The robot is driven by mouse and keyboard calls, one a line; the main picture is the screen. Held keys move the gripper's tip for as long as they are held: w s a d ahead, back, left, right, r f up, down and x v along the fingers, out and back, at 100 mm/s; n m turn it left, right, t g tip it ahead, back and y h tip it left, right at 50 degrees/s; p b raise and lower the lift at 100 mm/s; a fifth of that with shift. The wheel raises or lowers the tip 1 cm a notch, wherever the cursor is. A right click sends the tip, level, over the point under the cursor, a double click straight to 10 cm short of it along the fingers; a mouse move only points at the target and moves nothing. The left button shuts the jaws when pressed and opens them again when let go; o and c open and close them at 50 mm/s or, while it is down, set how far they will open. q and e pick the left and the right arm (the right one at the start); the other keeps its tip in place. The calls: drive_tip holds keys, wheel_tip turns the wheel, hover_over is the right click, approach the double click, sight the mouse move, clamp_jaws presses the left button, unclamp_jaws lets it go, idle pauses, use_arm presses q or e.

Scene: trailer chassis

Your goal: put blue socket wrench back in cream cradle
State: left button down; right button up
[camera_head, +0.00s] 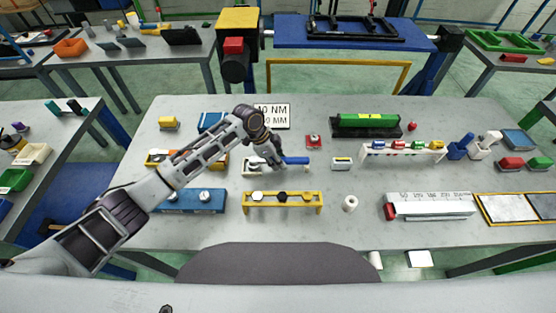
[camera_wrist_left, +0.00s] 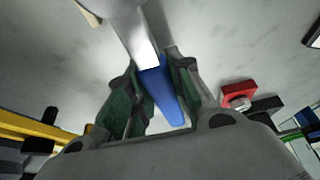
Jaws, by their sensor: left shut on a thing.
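The blue socket wrench (camera_head: 296,160) shows its blue handle to the right of my left gripper (camera_head: 272,160) in the head view. In the left wrist view its blue handle (camera_wrist_left: 164,94) runs between the two green-padded fingers of the left gripper (camera_wrist_left: 158,90), which is shut on it. A bright metal part continues from the handle toward the top. The pale, low cream cradle (camera_head: 252,168) lies under and beside the gripper, partly hidden by it. I cannot tell whether the wrench touches the cradle. My right gripper is in neither view.
A yellow rack (camera_head: 283,207) stands in front of the gripper, with a blue block (camera_head: 190,201) to its left. A torque sign (camera_head: 272,116) stands behind, and a small red block (camera_head: 314,142) is close on the right. A white roll (camera_head: 350,204) stands at front right.

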use_arm(q)
drive_tip(key=shift+p, duration=0.4)
idle(0.9)
drive_tip(key=c, duration=0.7)
unclamp_jaws()
drive_tip(key=shift+r, duration=0.15)
drive_tip(key=shift+r+p, duration=1.2)
drive_tip(key=shift+r, duration=2.65)
drive_tip(key=shift+s+f, duration=0.1)
drive_tip(key=shift+s, duration=0.1)
